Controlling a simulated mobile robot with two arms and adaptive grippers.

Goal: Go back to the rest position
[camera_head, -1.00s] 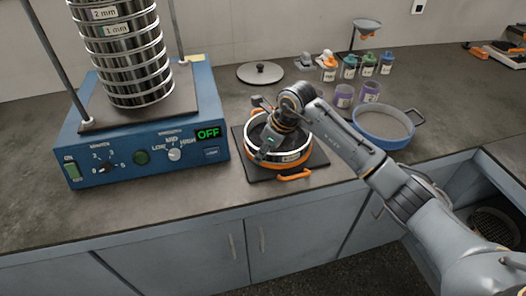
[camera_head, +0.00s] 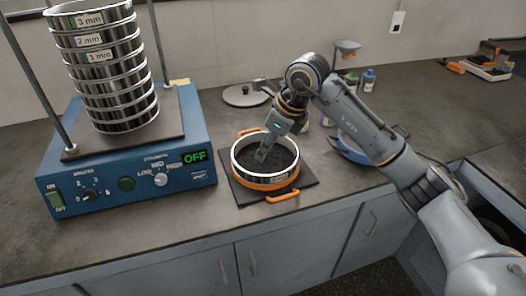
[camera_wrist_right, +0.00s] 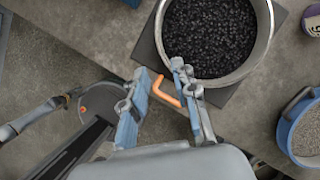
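The pan holds dark granules and sits in an orange-handled holder on a dark square plate (camera_head: 306,183). One orange handle (camera_wrist_right: 165,91) shows between the fingertips in the wrist view; I cannot tell the height gap. My left gripper does not show in the head view.
The blue shaker (camera_head: 130,165) with its sieve stack (camera_head: 108,85) stands at left, display OFF. A lid (camera_head: 245,96) lies behind the pan. A blue bowl (camera_head: 350,152) and several small jars are partly behind my right arm. The counter's front strip is clear.

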